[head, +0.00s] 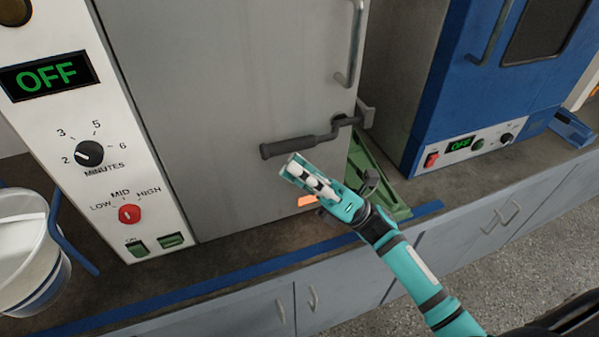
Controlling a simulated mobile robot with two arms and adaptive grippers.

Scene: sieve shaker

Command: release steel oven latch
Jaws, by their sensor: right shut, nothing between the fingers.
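The steel oven or shaker cabinet (215,80) has a grey door with a vertical bar handle (350,45) at its upper right. Its latch (300,142) is a dark lever with a thick grip, lying roughly level across the door and pointing left from a pivot at the door's right edge. A catch (366,112) sits at that edge. My right gripper (298,170) is shut and empty, just below the lever's grip in the picture. Whether it touches the lever cannot be told. My left gripper is not in view.
A control panel (85,125) with an OFF display and knobs is left of the door. A white bucket (28,250) stands at the lower left. A green tray (372,175) lies on the counter behind my right gripper. A blue cabinet (480,70) stands to the right.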

